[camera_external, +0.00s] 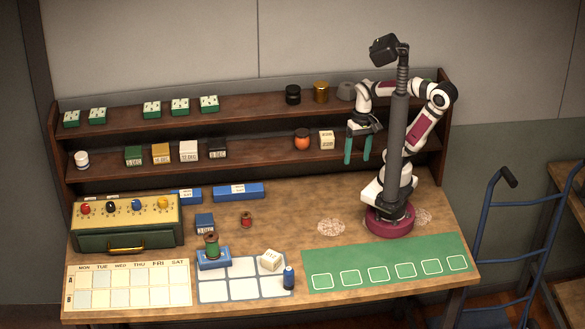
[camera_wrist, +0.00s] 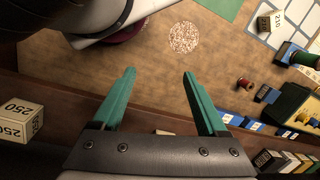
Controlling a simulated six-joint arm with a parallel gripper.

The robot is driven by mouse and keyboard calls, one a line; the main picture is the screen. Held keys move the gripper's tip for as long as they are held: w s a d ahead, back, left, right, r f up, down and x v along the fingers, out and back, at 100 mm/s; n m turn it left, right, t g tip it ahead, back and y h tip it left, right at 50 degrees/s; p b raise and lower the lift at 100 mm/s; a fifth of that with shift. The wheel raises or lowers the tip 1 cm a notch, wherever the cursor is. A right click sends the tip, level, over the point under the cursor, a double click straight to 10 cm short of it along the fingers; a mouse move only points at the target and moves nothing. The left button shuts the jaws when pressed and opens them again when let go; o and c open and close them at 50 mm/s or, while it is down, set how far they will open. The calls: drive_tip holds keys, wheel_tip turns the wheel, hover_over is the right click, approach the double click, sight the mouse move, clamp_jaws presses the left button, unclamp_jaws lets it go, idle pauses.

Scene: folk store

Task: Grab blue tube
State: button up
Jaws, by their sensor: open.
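A cream numbered block (camera_external: 270,260) lies close behind the tube, and a green spool (camera_external: 211,246) sits on a blue base to the left. A green mat (camera_external: 390,265) with outlined squares lies to the right. Shelves (camera_external: 250,153) hold blocks and jars. The tabletop's middle is mostly clear.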

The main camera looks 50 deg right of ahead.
drive_tip(key=shift+r, duration=0.1)
wheel_tip(320, 180, up, 5)
drive_tip(key=m+g+y, duration=0.4)
drive_tip(key=m+y, duration=0.5)
drive_tip(key=y, duration=0.2)
hover_over(287, 281)
drive_tip(key=w+d, duration=0.4)
drive_tip(key=d, duration=0.9)
wheel_tip(287, 281, down, 20)
drive_tip(key=x, duration=1)
drive_tip(key=shift+w+r, duration=0.1)
drive_tip(key=shift+w, duration=0.05)
drive_tip(key=x, duration=0.6)
drive_tip(key=shift+r, duration=0.1)
drive_tip(key=c, duration=1.1)
